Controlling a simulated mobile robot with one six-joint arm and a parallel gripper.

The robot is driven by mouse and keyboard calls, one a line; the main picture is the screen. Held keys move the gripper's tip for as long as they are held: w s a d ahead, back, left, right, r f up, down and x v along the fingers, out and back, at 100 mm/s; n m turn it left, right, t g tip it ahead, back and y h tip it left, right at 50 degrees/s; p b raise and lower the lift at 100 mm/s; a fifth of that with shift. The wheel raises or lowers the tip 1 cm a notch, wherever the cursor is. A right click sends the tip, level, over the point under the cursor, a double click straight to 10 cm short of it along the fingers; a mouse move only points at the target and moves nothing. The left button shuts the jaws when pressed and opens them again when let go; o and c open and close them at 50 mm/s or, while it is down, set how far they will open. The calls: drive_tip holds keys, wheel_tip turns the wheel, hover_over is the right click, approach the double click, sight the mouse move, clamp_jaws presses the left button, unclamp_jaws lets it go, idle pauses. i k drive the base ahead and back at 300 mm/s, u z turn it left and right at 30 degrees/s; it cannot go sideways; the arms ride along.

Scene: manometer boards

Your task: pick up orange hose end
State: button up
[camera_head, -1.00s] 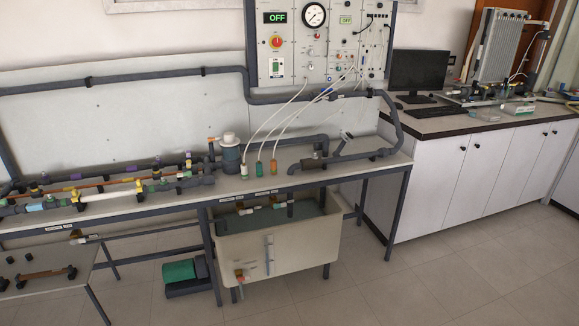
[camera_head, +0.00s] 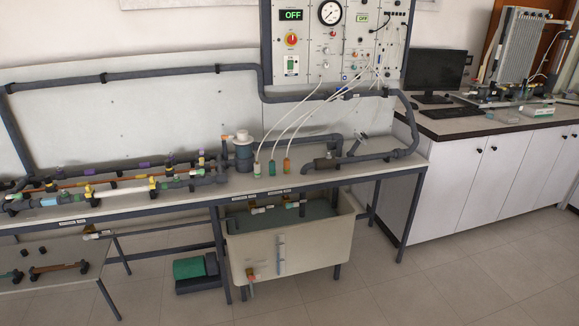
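The orange hose end (camera_head: 287,165) stands upright on the bench top, at the right of a row of three hose ends. A green hose end (camera_head: 272,168) stands just left of it, and a white one with a green band (camera_head: 257,169) is at the left of the row. A pale thin hose rises from each and curves up right to the control panel (camera_head: 335,45). My gripper is not in view, and nothing holds the orange end.
A dark pump with a white top (camera_head: 243,150) stands left of the hose ends. Grey pipework (camera_head: 345,159) lies to their right. The bench's front edge (camera_head: 330,182) is clear before them. A tank (camera_head: 290,250) sits below, with open floor (camera_head: 430,285) in front.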

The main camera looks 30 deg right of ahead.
sight(287, 161)
drive_tip(key=u, duration=0.1)
drive_tip(key=i, duration=1.05)
drive_tip(key=u, duration=0.5)
